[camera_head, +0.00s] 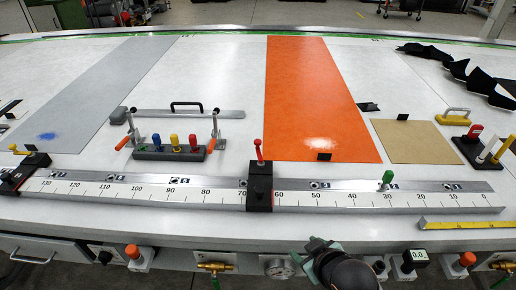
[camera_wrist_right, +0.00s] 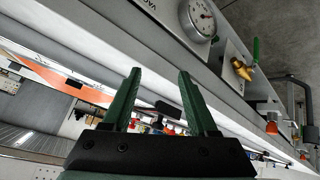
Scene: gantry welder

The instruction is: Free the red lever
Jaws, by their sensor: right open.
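A small red lever (camera_head: 258,150) with a round knob stands nearly upright on top of a black slider block (camera_head: 259,192). The block sits across the long metal ruler rail (camera_head: 180,195), near the 60 mark. My right gripper (camera_head: 316,250) is at the table's front edge, below and to the right of the block, apart from it. Its two green fingers in the right wrist view (camera_wrist_right: 159,78) are spread apart with nothing between them. I cannot make out the red lever in the right wrist view. My left gripper is not in view.
A green knob (camera_head: 387,178) stands on the rail farther right. A rack of coloured knobs (camera_head: 170,152) lies behind the rail, between clamps with orange handles. A yellow ruler (camera_head: 465,224) lies front right. A pressure gauge (camera_head: 278,267) and valves line the front panel.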

